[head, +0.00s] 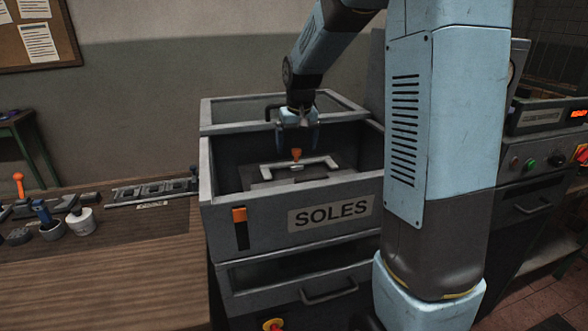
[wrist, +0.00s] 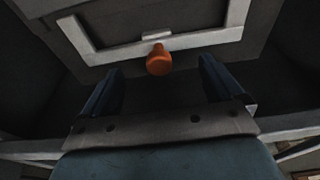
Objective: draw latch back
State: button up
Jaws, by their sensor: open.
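A small orange knob (head: 296,154) stands on a pale bracket (head: 322,161) inside the open grey bin labelled SOLES (head: 276,238). In the wrist view the orange knob (wrist: 158,62) shows between the lines of my two fingers, next to the pale bracket (wrist: 215,38). My gripper (head: 299,138) points down into the bin, just above the knob. In the wrist view my gripper (wrist: 158,78) is open and empty, with a gap on both sides of the knob. I cannot tell whether the fingertips reach down to the knob's height. An orange tab (head: 239,214) sits in a dark slot on the bin's front.
The bin's walls surround my gripper closely. A grey frame (head: 222,112) rises behind it. A wooden bench (head: 90,275) at left holds tools and a white cup (head: 80,221). A control panel (head: 540,158) stands at right. A drawer handle (head: 330,291) juts out below.

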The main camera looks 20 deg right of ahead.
jog(key=shift+s+r, duration=0.35)
jog(key=shift+s, duration=0.4)
jog(key=shift+s+r, duration=0.3)
jog(key=shift+s, duration=0.45)
jog(key=shift+s+r, duration=0.35)
jog(key=shift+s, duration=0.4)
jog(key=shift+r, duration=0.15)
jog(key=shift+r, duration=1.4)
